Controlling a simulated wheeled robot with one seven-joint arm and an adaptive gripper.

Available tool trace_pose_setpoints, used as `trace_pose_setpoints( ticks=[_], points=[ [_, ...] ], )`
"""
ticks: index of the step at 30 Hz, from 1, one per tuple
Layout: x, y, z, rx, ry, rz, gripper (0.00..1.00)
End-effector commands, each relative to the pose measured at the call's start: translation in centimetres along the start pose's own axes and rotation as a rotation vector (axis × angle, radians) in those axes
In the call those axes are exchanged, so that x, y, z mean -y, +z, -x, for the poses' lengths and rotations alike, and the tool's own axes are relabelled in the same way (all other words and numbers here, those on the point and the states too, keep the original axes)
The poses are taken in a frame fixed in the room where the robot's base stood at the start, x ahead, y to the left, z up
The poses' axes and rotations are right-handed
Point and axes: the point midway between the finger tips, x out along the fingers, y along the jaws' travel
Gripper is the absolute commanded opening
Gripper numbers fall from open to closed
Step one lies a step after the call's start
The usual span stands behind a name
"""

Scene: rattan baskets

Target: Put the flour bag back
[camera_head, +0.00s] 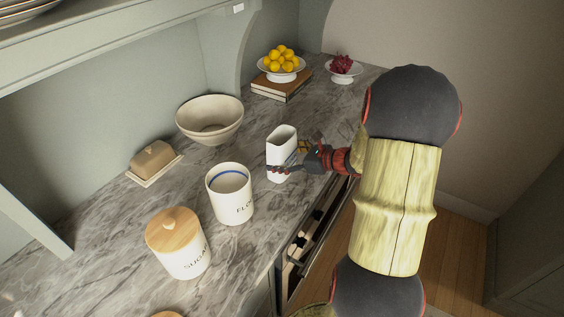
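No thing is clearly marked as a flour bag. A tall, white, open-topped holder (281,143) stands upright on the marble counter. A small golden-brown thing (304,146) shows partly behind my gripper.
A canister lettered "SUGAR" (184,259) with a wooden lid stands in front. A cream bowl (210,130), a butter dish (153,160), books (281,92) under a lemon dish (281,74), and a dish of red fruit (342,78) line the counter. A shelf overhangs the upper left.

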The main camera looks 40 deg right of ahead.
Motion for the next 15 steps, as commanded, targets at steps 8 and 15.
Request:
trace_pose_setpoints(
  ticks=[8, 15],
  points=[
    [0.06, -0.75, -0.34, 0.003, -0.001, 0.003, 0.38],
    [-0.01, -1.19, -0.49, 0.001, 0.0, 0.002, 0.85]
  ],
)
